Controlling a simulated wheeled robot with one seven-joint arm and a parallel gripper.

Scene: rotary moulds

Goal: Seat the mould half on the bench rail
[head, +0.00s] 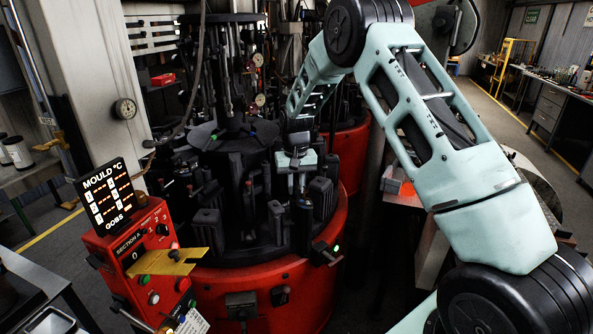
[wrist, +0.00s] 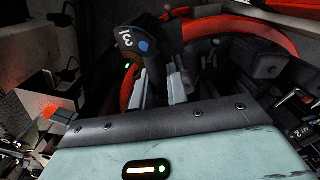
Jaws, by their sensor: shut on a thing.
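My gripper (head: 297,182) reaches down among the dark posts and blocks on top of the red rotary machine, in the middle of the head view. In the wrist view its two pale fingers (wrist: 155,88) are shut on a dark mould half (wrist: 127,42), which has a white number and a blue round mark on it. Its lower part is hidden by the fingers and my gripper's body. In the head view I cannot make out the held piece among the dark parts. I cannot pick out the bench rail for certain in either view.
The red machine base (head: 262,285) carries several dark upright blocks close around my gripper. A red control box (head: 135,262) with a lit mould display (head: 108,190) stands at front left. Another red machine (head: 352,150) stands behind. Benches line the right wall, with open floor before them.

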